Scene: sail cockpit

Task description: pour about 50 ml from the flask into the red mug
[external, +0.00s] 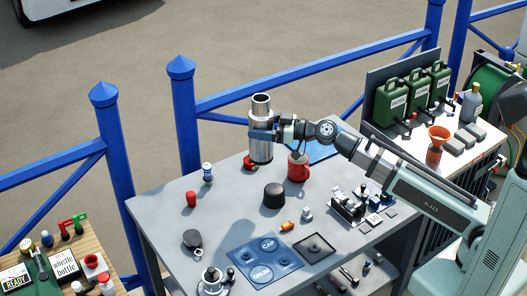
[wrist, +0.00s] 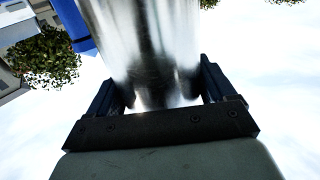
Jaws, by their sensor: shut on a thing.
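The flask (external: 261,128) is a shiny steel cylinder with an open top, held upright or nearly so above the grey table. My gripper (external: 266,133) is shut around its middle from the right side. In the wrist view the flask (wrist: 150,45) fills the space between the two fingers of my gripper (wrist: 165,88). The red mug (external: 298,170) stands on the table just right of and below the flask, partly under my wrist. Its inside is mostly hidden by the arm, and any liquid is not visible.
A black round cap (external: 274,195) stands in front of the mug. A blue-and-white can (external: 207,173) and a red can (external: 191,199) stand to the left. The table's left part is fairly clear.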

